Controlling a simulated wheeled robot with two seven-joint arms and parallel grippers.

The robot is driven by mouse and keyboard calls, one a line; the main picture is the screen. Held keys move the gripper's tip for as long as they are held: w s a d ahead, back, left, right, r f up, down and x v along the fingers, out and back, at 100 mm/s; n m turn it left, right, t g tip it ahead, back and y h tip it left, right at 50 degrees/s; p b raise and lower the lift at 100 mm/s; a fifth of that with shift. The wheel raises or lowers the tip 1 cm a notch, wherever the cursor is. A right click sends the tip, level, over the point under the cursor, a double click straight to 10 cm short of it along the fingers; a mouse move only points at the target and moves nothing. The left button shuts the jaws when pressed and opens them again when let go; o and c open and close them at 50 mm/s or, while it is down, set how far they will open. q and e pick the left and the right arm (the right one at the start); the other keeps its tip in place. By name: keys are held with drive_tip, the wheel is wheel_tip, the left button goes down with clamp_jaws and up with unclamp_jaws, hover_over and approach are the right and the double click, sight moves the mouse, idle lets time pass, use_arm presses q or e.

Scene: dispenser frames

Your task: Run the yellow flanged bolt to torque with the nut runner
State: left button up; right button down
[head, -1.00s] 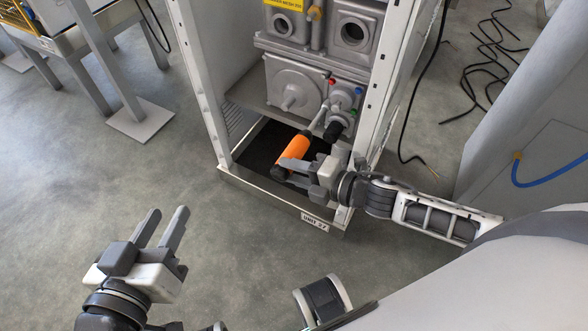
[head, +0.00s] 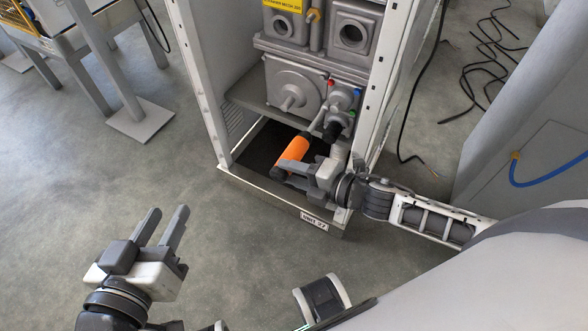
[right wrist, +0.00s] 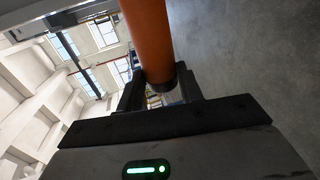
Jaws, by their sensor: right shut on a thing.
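The nut runner (head: 293,149) has an orange barrel with a dark lower end, and it slants in the lower opening of the cabinet. My right gripper (head: 300,173) is shut on its dark end, which also shows between the fingers in the right wrist view (right wrist: 160,82). A silver shank (head: 319,120) leads from the barrel up toward a grey housing with red (head: 331,83), blue (head: 357,92) and green (head: 351,114) bolt heads. I cannot make out a yellow flanged bolt there; contact at the tip is unclear. My left gripper (head: 162,228) is open and empty over the floor.
The white cabinet frame (head: 199,85) has posts on both sides and a front sill (head: 285,202). A black cylindrical part (head: 333,131) is beside the shank. Black cables (head: 485,60) lie on the floor at right. Floor between left gripper and cabinet is clear.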

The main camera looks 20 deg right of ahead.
drive_tip(key=s+a+p, duration=0.1)
drive_tip(key=s+a, duration=0.3)
drive_tip(key=a, duration=0.1)
drive_tip(key=shift+a, duration=0.2)
idle(0.3)
drive_tip(key=shift+r, duration=0.1)
